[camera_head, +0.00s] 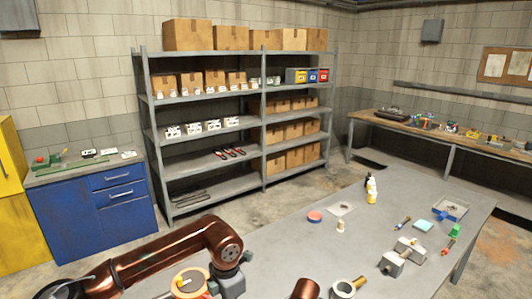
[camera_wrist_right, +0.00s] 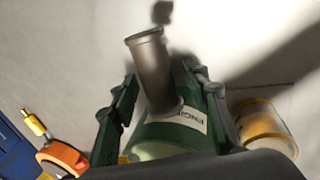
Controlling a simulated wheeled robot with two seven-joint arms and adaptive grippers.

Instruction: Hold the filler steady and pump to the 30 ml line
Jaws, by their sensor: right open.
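In the right wrist view, a dark green body with a pale label (camera_wrist_right: 190,122), most likely the filler, stands between my right gripper's fingers. A grey metal tube (camera_wrist_right: 155,75) rises from it, tilted slightly. My right gripper (camera_wrist_right: 163,85) is open, with one dark finger on each side of the body. I cannot tell whether either finger touches it. The lower part of the body is hidden by the gripper's own housing, and no 30 ml line can be made out. In the head view my left arm comes in from the left, but its fingertips do not show.
An orange-rimmed cream cup (camera_wrist_right: 262,125) is right of the fingers. An orange piece with a yellow knob (camera_wrist_right: 62,158) is at lower left.

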